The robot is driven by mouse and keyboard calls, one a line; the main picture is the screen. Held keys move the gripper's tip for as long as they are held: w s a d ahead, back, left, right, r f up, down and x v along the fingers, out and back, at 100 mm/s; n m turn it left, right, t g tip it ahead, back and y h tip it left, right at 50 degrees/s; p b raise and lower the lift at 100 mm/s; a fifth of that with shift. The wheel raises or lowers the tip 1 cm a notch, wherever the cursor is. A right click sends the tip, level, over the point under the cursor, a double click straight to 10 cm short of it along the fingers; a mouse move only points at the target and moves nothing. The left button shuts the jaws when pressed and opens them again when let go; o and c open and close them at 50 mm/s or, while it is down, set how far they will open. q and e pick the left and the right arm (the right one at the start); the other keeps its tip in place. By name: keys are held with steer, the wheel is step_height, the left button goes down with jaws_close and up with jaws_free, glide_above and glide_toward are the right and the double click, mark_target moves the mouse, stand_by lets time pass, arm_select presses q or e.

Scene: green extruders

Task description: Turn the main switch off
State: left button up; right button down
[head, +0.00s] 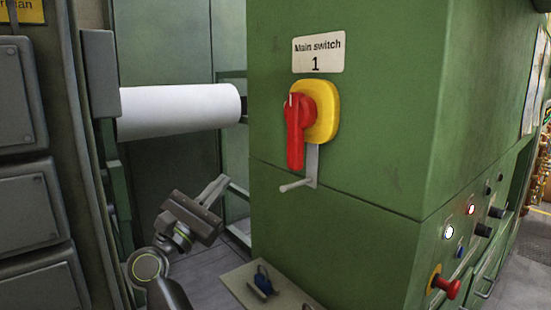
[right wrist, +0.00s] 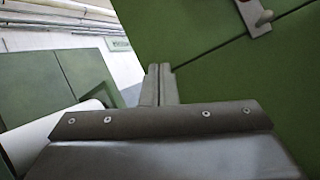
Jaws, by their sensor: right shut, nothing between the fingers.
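The main switch has a red handle (head: 295,140) on a yellow plate (head: 325,112), on the green cabinet's left face under a label reading "Main switch 1" (head: 318,51). The handle hangs roughly vertical, its long end down. A grey metal bracket with a peg (head: 311,170) sits just below it; part of it shows at the top right of the right wrist view (right wrist: 255,18). My right gripper (head: 222,182) is shut and empty, lower left of the switch and apart from it. Its closed fingers show in the right wrist view (right wrist: 158,72). My left gripper is out of view.
A white roll (head: 178,110) lies horizontally behind, left of the green cabinet (head: 385,110). A red push button (head: 446,287) and lit buttons are on the cabinet's right side. Grey boxes (head: 22,205) line the left.

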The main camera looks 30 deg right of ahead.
mark_target(296, 132)
steer(key=s+a+r+m+y+b, duration=0.1)
steer(key=s+r+m+y, duration=0.5)
steer(key=m, duration=0.6)
steer(key=shift+s+a+r+g, duration=0.15)
steer(key=shift+s+r+g, duration=0.25)
steer(key=shift+s+r, duration=0.7)
steer(key=shift+s+f, duration=0.1)
steer(key=shift+f, duration=0.05)
steer(key=d+p, duration=0.6)
steer(key=d, duration=0.3)
steer(key=shift+d, duration=0.2)
